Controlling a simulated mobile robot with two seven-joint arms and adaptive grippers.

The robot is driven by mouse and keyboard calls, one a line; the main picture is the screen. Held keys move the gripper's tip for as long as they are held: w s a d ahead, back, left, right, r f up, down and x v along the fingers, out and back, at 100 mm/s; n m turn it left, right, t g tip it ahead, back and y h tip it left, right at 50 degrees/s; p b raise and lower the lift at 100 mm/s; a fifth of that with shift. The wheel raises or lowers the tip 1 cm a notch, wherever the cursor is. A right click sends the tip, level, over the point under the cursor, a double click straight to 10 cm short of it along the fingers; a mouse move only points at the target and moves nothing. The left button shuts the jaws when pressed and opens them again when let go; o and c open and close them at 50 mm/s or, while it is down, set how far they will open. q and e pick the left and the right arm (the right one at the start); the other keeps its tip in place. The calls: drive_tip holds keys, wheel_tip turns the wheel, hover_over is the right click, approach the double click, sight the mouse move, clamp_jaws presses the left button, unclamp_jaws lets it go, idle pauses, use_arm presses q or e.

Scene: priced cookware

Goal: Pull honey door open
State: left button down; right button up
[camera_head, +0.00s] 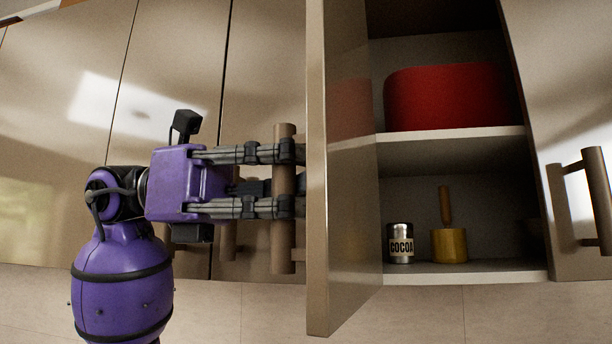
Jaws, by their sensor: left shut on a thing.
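A beige cabinet door (317,200) stands swung open, seen nearly edge-on in the head view. Its upright bar handle (283,240) is on the door's left side. My left gripper (290,180) is shut on this handle, with its fingers above and below one another across the bar. The fingertips are partly hidden by the handle and door edge. Inside the open cabinet, the lower shelf holds a small tin marked COCOA (401,243) and a yellow honey pot with a dipper handle (450,244). My right gripper does not show.
A red container (448,97) sits on the upper shelf (450,148). Closed cabinet doors stand on both sides, and the right one has a bar handle (598,195). A tiled wall (420,315) runs below.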

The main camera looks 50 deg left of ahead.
use_arm(q)
drive_tip(key=shift+s+a, duration=0.2)
drive_tip(key=shift+a, duration=0.1)
drive_tip(key=shift+f, duration=0.1)
drive_tip(key=c, duration=2.2)
unclamp_jaws()
drive_tip(key=shift+o, duration=1.4)
drive_tip(key=shift+s, duration=0.35)
drive_tip(key=shift+w, duration=0.1)
drive_tip(key=shift+w, duration=0.1)
